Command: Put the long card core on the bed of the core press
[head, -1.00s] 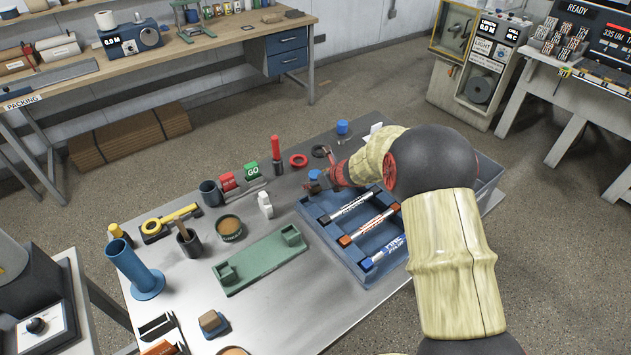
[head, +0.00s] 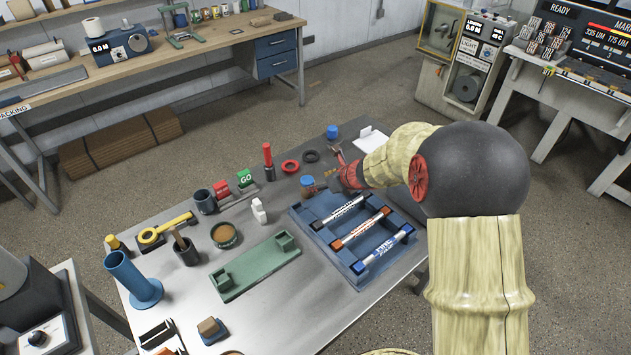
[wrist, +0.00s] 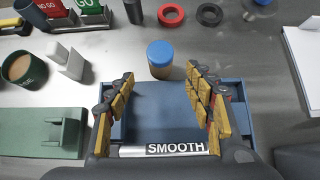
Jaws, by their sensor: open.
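I cannot pick out a long card core or a core press for certain in either view. A green bed with a raised block at each end (head: 255,268) lies on the metal table; whether it is the press bed I cannot tell. My gripper (wrist: 160,95) is open and empty over the blue tray (head: 350,270). The tray holds rods with black, orange and blue ends. In the wrist view a rod marked SMOOTH (wrist: 178,149) lies below the fingers. A blue-capped jar (wrist: 160,56) stands just beyond the fingertips. In the head view my arm partly hides the gripper.
A blue upright tube (head: 132,272) on a round foot stands at the table's left. NO GO and GO blocks (head: 243,179), a white bottle (head: 259,211) and red and black rings stand around the tray. The packing bench (head: 200,60) with several rolls is behind, across open floor.

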